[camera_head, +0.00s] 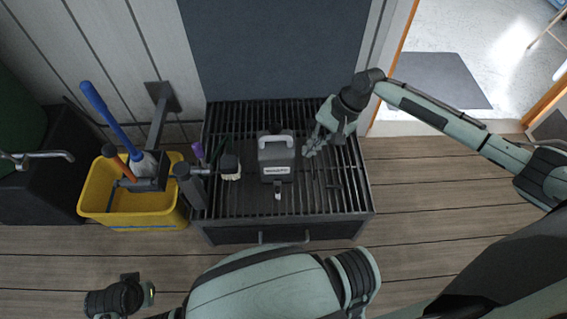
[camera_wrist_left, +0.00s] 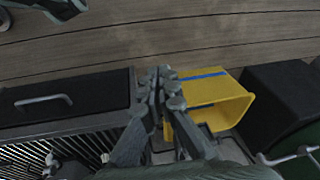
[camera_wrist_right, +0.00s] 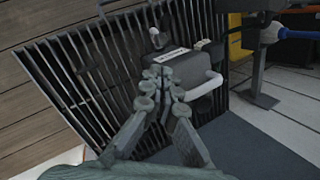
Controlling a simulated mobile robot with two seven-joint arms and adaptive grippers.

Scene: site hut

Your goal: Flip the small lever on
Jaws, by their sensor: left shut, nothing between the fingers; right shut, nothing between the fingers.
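A grey box-shaped device (camera_head: 276,165) with a pale carrying handle (camera_head: 275,138) and a white label stands on a slatted bench. A small lever with a pale tip (camera_head: 277,193) projects from its near side. My right gripper (camera_head: 309,152) is shut and empty just right of the device, apart from it in the head view. In the right wrist view its closed fingertips (camera_wrist_right: 160,86) overlap the device (camera_wrist_right: 180,65). My left gripper (camera_wrist_left: 160,82) is shut and empty in its wrist view; I cannot make out its fingers in the head view.
The bench (camera_head: 350,185) has a front drawer with a handle. A yellow bucket (camera_head: 150,215) holding long-handled tools stands left of it. Brushes (camera_head: 231,168) are at the bench's left side. A dark panel (camera_head: 275,50) rises behind. Slats right of the device are mostly clear.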

